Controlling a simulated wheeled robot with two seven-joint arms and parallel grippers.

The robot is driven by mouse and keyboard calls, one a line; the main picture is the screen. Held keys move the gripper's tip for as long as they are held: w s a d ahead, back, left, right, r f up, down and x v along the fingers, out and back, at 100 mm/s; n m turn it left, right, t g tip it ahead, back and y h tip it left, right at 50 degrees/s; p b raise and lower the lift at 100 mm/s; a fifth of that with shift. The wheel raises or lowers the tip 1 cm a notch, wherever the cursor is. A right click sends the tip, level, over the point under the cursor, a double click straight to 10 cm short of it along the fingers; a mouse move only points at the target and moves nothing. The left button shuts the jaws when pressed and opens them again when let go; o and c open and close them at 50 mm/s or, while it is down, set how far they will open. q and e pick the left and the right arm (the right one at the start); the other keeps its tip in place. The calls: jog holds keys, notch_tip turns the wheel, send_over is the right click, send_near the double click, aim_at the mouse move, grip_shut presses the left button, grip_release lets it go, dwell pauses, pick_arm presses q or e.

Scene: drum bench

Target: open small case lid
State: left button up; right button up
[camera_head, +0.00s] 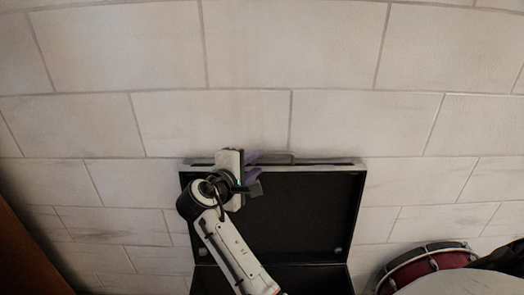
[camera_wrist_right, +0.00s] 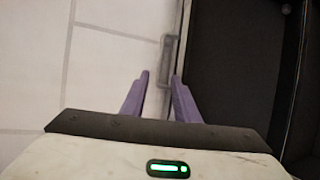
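The small case (camera_head: 300,215) stands in the lower middle of the head view, dark inside, with its lid raised upright close to the pale block wall. A handle (camera_head: 292,160) shows on the lid's top edge, and also in the right wrist view (camera_wrist_right: 168,50). My right gripper (camera_head: 258,172) is at the lid's top edge, left of the handle's middle. In the right wrist view its two purple fingers (camera_wrist_right: 160,76) stand apart, with nothing visible clasped between them. The handle lies just beyond the fingertips. My left gripper is not in view.
A red drum (camera_head: 420,262) with a pale head is at the lower right, beside the case. A brown wooden edge (camera_head: 25,255) shows at the lower left. The block wall (camera_head: 340,50) fills the background above the case.

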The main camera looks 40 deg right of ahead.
aim_at(270, 153)
jog(key=x, duration=1)
jog(key=shift+s, duration=0.15)
grip_shut()
